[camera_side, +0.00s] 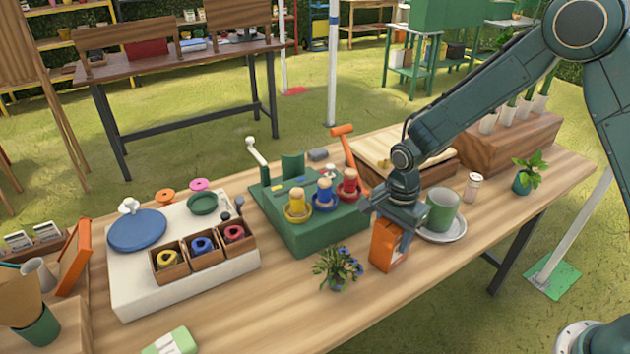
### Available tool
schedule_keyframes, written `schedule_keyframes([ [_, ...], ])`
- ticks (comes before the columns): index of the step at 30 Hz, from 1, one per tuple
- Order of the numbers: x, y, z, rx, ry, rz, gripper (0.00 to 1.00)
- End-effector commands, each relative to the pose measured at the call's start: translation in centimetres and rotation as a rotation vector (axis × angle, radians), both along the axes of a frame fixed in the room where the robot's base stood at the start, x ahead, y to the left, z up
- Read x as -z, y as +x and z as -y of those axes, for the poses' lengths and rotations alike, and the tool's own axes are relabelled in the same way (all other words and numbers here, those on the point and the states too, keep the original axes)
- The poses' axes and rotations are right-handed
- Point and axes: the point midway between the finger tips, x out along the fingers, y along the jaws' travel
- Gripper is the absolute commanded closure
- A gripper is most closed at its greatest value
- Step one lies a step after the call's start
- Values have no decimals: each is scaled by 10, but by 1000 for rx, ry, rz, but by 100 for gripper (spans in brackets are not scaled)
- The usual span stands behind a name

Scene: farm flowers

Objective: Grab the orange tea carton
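The orange tea carton (383,248) stands upright near the front edge of the wooden table, right of centre. My gripper (393,222) points down at the carton's top, and its fingers overlap the upper part of the carton in this view. The carton's top is partly hidden by the gripper. I cannot tell whether the fingers press on the carton or only stand around it. The carton appears to rest on the table.
A green mug (442,212) on a saucer (450,238) stands close on the right. A potted plant with blue flowers (337,268) is close on the left. A green stand with coloured spools (318,232) is behind left.

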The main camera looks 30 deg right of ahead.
Motion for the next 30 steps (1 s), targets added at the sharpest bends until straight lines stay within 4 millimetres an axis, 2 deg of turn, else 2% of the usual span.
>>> schedule_keyframes([
  [2,0,0,0,0,0,0,73],
  [11,-1,0,0,0,0,1,73],
  [17,-9,1,0,0,0,2,73],
  [23,-30,1,0,0,1,5,73],
  [30,-75,1,0,0,1,7,73],
])
